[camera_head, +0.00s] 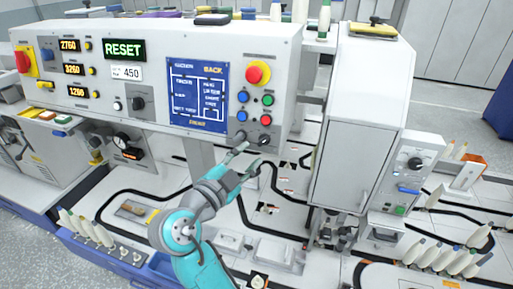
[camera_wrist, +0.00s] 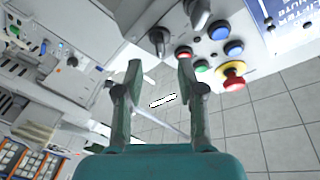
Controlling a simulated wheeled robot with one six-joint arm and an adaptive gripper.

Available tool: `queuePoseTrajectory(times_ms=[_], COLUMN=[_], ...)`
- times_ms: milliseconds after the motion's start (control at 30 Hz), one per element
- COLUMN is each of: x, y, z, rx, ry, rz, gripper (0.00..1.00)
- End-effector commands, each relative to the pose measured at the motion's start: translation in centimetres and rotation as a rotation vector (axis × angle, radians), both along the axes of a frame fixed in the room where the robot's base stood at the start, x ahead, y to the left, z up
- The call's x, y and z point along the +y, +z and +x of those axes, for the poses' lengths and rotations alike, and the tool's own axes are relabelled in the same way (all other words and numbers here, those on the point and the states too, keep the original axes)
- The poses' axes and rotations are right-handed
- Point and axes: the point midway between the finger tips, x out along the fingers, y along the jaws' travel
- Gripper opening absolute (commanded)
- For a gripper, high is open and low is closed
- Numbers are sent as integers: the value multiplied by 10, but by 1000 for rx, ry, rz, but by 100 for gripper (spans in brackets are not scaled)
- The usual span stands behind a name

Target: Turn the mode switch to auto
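The control panel (camera_head: 150,62) carries several black rotary knobs, and I cannot read which is the mode switch. Two knobs sit at its lower right, a left one (camera_head: 241,136) and a right one (camera_head: 265,139). Another knob (camera_head: 138,103) sits lower centre. My gripper (camera_head: 250,156) is open and empty, just below the lower right pair. In the wrist view two black knobs, one (camera_wrist: 158,38) above the gap between my fingertips (camera_wrist: 161,72) and one (camera_wrist: 198,12) higher, appear beyond the fingers. No contact shows. The knobs' settings are unreadable.
Red, blue and green buttons (camera_head: 267,100) and a red emergency stop (camera_head: 258,73) sit just above the lower right knobs. A grey cabinet (camera_head: 360,120) stands to the right, beside a unit with another black knob (camera_head: 415,163). Bobbins (camera_head: 440,255) stand at lower right.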

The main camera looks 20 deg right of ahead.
Motion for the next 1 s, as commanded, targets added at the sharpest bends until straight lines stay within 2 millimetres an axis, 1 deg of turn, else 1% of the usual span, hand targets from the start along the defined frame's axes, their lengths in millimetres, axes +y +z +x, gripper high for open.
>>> queuePoseTrajectory(times_ms=[33, 100, 200, 333, 500, 900, 1000], x=[10, 19, 30, 40, 44, 43, 42], y=[0, 0, 0, 0, 0, 0, -4], z=[-7, -15, -25, -33, -37, -37, -36], rx=[0, 0, 0, 0, 0, 0, 10], ry=[5, 4, 4, 2, 0, 0, 7], rz=[0, 0, 0, -1, 0, 0, -10], gripper=[39, 39, 39, 39, 39, 39, 39])
